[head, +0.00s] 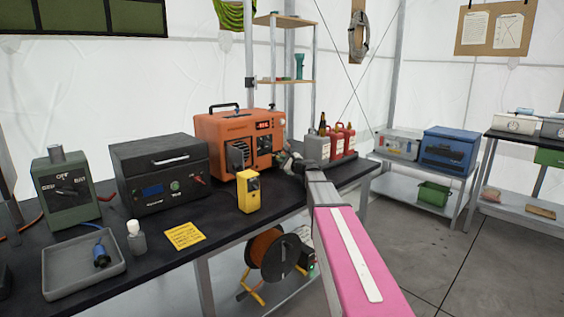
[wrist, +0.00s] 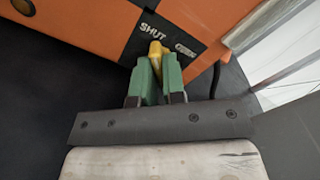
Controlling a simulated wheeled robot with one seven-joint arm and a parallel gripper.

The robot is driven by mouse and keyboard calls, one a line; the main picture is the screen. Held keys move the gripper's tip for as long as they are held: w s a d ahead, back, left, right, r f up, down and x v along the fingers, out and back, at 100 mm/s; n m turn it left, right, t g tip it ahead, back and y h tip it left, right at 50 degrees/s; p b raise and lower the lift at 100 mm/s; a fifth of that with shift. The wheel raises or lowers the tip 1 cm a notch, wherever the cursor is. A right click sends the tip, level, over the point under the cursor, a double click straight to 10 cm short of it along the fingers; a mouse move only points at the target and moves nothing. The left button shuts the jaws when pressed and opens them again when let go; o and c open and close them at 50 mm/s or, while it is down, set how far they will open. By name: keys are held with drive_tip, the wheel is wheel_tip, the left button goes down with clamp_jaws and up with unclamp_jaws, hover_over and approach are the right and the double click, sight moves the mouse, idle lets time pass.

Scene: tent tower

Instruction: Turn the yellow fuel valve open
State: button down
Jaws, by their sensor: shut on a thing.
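The orange generator (head: 232,140) stands on the black-topped bench in the head view. Its orange casing (wrist: 85,25) and a black panel (wrist: 165,28) with the word SHUT fill the top of the wrist view. The yellow fuel valve handle (wrist: 155,50) sticks out below that panel, between SHUT and a smaller label that I cannot read surely. My gripper (wrist: 158,72) has its green fingers closed around the handle. In the head view my gripper (head: 290,163) is at the generator's right end, and the valve is hidden there.
Red fuel cans (head: 343,140) stand to the right of my gripper on the bench. A yellow handheld box (head: 248,191), a black case (head: 160,173) and a grey tray (head: 75,265) are to the left. A cable reel (head: 275,252) sits below. Open floor lies to the right.

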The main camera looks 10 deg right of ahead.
drive_tip(key=m, duration=0.8)
drive_tip(key=shift+a+m, duration=0.1)
drive_tip(key=shift+m, duration=0.3)
drive_tip(key=m, duration=0.4)
drive_tip(key=shift+m, duration=2.3)
drive_tip(key=c, duration=1.2)
unclamp_jaws()
